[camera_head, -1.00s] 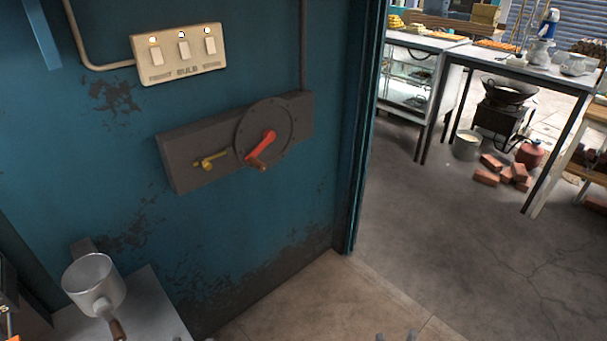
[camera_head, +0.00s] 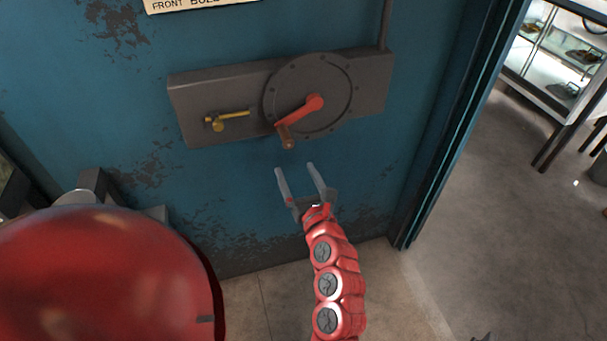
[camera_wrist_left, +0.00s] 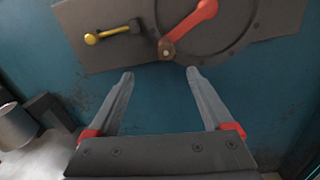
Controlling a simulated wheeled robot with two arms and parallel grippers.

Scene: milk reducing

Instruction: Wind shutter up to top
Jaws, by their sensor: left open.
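The shutter winder is a grey box (camera_head: 185,105) on the blue wall with a round plate (camera_head: 335,85). A red crank arm (camera_head: 298,110) runs from the plate's hub down and left to a brown handle (camera_head: 287,138). The red crank (camera_wrist_left: 190,28) and its handle end (camera_wrist_left: 166,50) show in the left wrist view. A yellow lever (camera_head: 230,115) sits left of the plate. My left gripper (camera_head: 296,168) is open and empty, just below the handle and apart from it. My right gripper is hardly visible; a small grey tip at the bottom edge may be part of it.
A metal mug (camera_wrist_left: 17,127) stands at the lower left in the wrist view. A door frame (camera_head: 455,135) stands right of the winder, with open floor (camera_head: 515,235) and a glass case (camera_head: 560,70) beyond.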

